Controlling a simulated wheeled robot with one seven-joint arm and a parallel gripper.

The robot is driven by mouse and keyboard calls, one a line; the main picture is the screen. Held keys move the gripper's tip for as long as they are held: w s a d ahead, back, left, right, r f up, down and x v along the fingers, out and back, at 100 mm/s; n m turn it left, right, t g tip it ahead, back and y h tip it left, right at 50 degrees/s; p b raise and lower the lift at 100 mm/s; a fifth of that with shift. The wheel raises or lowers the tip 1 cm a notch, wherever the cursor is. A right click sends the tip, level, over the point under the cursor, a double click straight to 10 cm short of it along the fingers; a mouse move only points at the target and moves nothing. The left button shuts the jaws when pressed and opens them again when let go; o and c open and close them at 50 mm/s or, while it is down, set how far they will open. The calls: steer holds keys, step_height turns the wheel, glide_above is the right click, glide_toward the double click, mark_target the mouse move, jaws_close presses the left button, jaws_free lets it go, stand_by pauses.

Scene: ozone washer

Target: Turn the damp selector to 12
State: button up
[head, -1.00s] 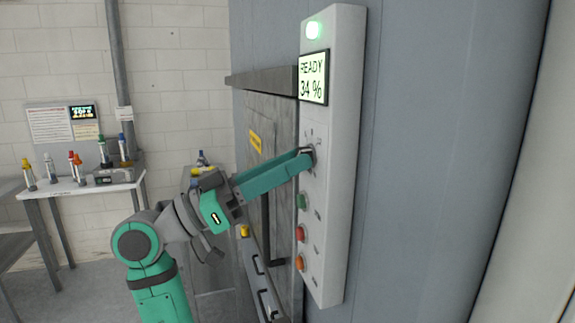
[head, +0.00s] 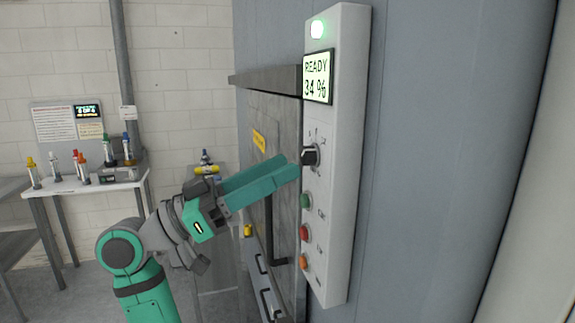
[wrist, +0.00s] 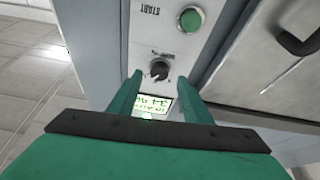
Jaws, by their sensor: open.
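The damp selector is a black knob (head: 311,155) on the white control panel (head: 337,190), just below the display (head: 317,77), which reads READY 34 %. In the wrist view the knob (wrist: 159,70) shows upside down with small marks around it, too small to read. My gripper (head: 290,172) is open and empty. Its green fingers point at the panel, a short gap away from the knob. In the wrist view the knob appears between and just beyond the fingertips (wrist: 156,85).
Below the knob are a green button (head: 306,200), a red button (head: 304,232) and an orange button (head: 303,262). A grey door (head: 270,130) stands left of the panel. A side table (head: 90,187) with several bottles stands at the back left.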

steer(key=v, duration=0.8)
